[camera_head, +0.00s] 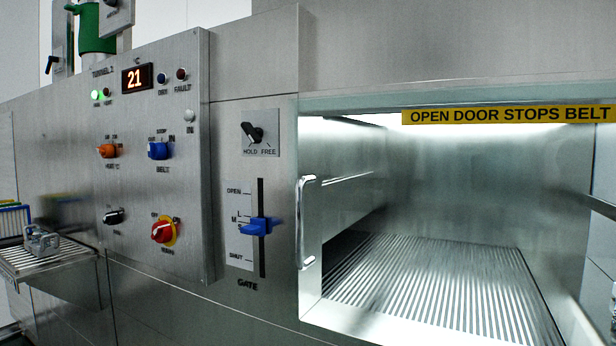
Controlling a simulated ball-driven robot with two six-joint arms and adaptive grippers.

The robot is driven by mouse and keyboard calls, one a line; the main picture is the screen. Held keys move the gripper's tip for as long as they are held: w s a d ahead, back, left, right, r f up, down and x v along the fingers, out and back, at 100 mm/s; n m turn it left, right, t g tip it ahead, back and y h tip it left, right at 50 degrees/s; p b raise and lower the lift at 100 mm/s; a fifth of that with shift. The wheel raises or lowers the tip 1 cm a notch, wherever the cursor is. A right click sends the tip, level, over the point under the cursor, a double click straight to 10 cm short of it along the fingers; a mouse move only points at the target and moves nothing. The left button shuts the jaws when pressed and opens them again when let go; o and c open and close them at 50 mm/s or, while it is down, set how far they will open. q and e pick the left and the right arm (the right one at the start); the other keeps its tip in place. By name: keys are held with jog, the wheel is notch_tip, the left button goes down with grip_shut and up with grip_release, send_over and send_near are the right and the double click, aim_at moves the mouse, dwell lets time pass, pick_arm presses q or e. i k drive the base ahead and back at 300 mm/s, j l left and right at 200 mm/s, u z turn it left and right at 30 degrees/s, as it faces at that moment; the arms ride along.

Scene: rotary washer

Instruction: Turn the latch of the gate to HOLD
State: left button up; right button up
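The gate latch is a small black knob (253,133) on a metal plate marked HOLD on the left and FREE on the right, above the gate slider. The knob sits tilted, with a pale mark at its upper-left end; I cannot tell for sure which word it points to. The gate lever (258,226) is blue and sits about midway in its vertical slot, near the M and S marks between OPEN and SHUT. Neither gripper can be made out in the head view, and nothing touches the latch.
A control panel (190,240) with several knobs and a display reading 21 stands left of the latch. A vertical handle (306,222) stands right of the gate slot, beside the lit, open chamber with its ribbed floor (430,285). A slatted shelf (62,262) juts out at left.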

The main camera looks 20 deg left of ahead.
aim_at(255, 135)
jog(key=j+z, duration=0.25)
jog(key=j, duration=0.9)
jog(key=j+z, duration=0.25)
jog(key=j, duration=0.9)
